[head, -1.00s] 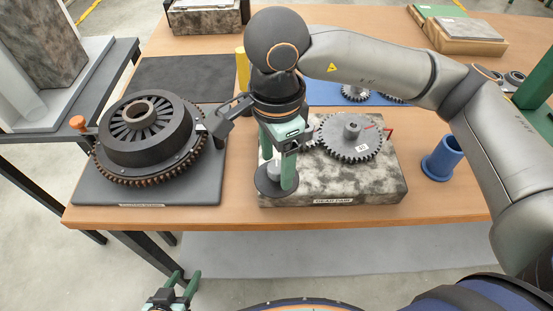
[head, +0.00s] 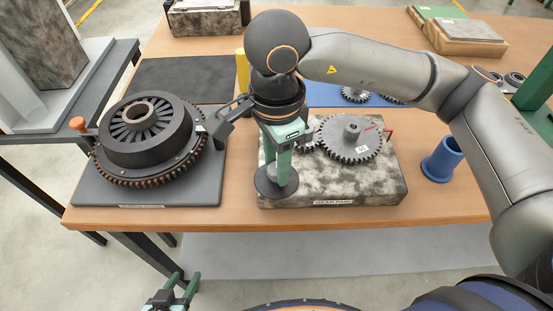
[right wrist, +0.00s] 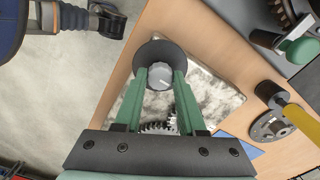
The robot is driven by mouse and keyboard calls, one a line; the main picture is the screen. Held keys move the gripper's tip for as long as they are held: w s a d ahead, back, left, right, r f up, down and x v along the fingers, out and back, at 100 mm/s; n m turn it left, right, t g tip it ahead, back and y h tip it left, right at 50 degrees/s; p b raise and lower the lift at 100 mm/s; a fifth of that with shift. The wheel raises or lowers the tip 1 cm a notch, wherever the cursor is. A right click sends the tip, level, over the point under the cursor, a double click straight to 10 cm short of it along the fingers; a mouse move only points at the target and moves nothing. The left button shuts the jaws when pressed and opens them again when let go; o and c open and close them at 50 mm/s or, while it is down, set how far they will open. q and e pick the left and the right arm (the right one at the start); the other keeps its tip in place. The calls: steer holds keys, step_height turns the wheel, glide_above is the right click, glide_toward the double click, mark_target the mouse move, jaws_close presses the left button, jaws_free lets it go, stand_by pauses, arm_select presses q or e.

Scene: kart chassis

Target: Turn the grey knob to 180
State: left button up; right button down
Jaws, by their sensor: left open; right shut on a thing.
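The grey knob (right wrist: 159,76) sits on a round dark disc (right wrist: 155,52) at the end of the speckled stone block (head: 345,185). A pale line shows on the knob's face in the right wrist view. My right gripper (head: 277,185) points down at the block's left end, shut on the knob, with one green finger on each side of it. In the head view the fingers hide the knob, and the dark disc shows around their tips. My left gripper (head: 182,287) is open and empty, low in front of the table.
A large toothed gear (head: 352,140) with a red pointer lies on the block, right of my right gripper. A black clutch assembly (head: 142,135) stands at the left. A blue flanged cylinder (head: 442,160) stands at the right. A yellow cylinder (head: 242,70) stands behind.

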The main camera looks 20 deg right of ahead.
arm_select(q)
steer(key=shift+f, duration=0.2)
arm_select(e)
steer(key=shift+f+m+b, duration=0.1)
steer(key=shift+m+b, duration=0.8)
steer(key=shift+m, duration=0.2)
steer(key=shift+m+b, duration=0.55)
steer(key=shift+m, duration=0.25)
steer(key=m+b, duration=0.1)
steer(key=m, duration=0.1)
steer(key=shift+m, duration=0.4)
steer(key=m+b, duration=0.2)
steer(key=m, duration=0.2)
steer(key=shift+m, duration=0.3)
arm_select(q)
steer(key=w+r+m+t+h, duration=0.1)
steer(key=w+r+t, duration=0.5)
steer(key=r, duration=0.4)
steer(key=shift+w+a, duration=0.45)
arm_select(e)
steer(key=shift+m, duration=0.4)
